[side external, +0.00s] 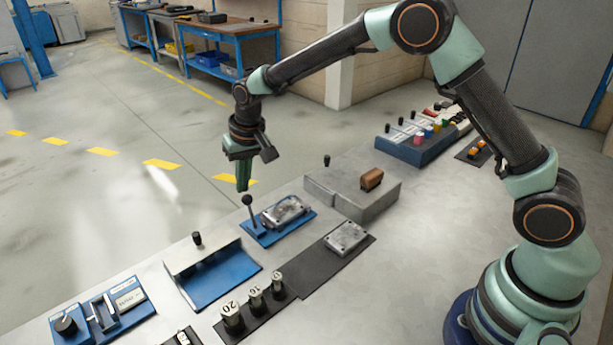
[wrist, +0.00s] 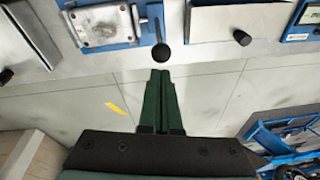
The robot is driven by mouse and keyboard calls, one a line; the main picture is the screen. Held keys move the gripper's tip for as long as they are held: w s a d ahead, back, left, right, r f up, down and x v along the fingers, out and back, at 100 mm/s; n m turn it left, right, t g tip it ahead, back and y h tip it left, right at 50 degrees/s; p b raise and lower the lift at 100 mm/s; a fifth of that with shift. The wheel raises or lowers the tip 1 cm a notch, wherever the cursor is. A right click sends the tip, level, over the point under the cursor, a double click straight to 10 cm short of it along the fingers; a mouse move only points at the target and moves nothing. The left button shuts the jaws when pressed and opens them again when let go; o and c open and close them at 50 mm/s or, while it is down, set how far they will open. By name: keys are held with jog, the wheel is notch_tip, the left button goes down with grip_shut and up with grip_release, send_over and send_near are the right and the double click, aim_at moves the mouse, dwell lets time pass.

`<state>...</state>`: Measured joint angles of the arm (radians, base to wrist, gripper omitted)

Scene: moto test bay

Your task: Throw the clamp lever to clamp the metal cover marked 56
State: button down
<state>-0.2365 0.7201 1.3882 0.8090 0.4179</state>
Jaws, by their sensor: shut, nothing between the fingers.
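The clamp lever (side external: 250,212) has a black ball knob and stands upright at the left end of a blue fixture base (side external: 268,238). A metal cover (side external: 286,211) lies on that base; I cannot read a number on it. In the wrist view the lever's knob (wrist: 165,53) is just beyond my fingertips, and the cover (wrist: 104,26) lies to its upper left. My gripper (side external: 243,188) is shut and empty, pointing down just above the knob and slightly to its left, apart from it. My shut fingers (wrist: 160,75) also show in the wrist view.
A second metal plate (side external: 346,238) lies on a dark mat (side external: 318,280). Numbered weights (side external: 255,297) stand nearby. A grey block (side external: 350,197) with a brown piece (side external: 372,179) is right of the fixture. A blue tray (side external: 215,280) is to the left. The space above the fixture is free.

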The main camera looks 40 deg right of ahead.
jog(key=shift+s, duration=0.1)
jog(key=shift+s+r+t, duration=0.1)
jog(key=shift+s+t, duration=0.1)
jog(key=shift+t, duration=0.1)
